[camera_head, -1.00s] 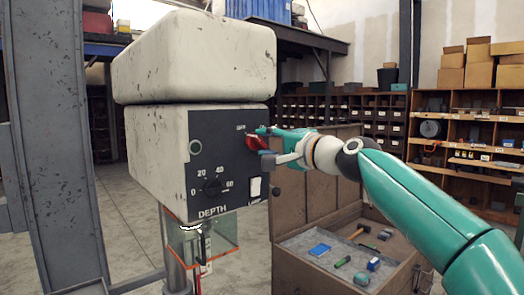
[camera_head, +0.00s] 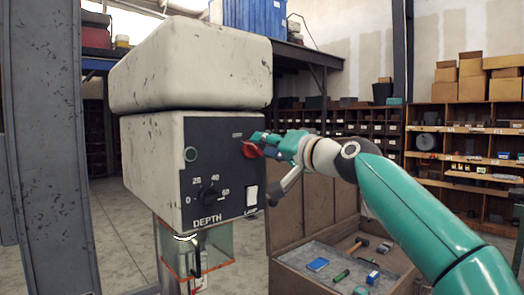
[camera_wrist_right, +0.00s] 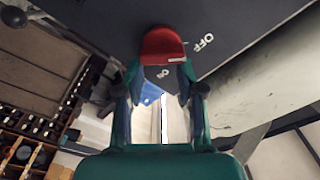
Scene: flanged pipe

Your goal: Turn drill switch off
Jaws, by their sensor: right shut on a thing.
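The drill head is a worn cream box with a dark control panel (camera_head: 221,185) on its front. The red drill switch (camera_head: 250,150) sits at the panel's upper right. My right gripper (camera_head: 262,145) reaches it from the right and is shut on it. In the right wrist view the red switch (camera_wrist_right: 162,43) lies between the tips of my right gripper (camera_wrist_right: 160,80). A white "OFF" label (camera_wrist_right: 203,42) shows to the right of the switch there, and another small label lies below it. My left gripper is not in view.
The panel also has a depth dial (camera_head: 209,198) and a white lamp switch (camera_head: 251,195). An open wooden chest (camera_head: 313,215) with tools stands below my right arm. A grey steel column (camera_head: 47,150) stands at the left. Shelves with boxes line the back.

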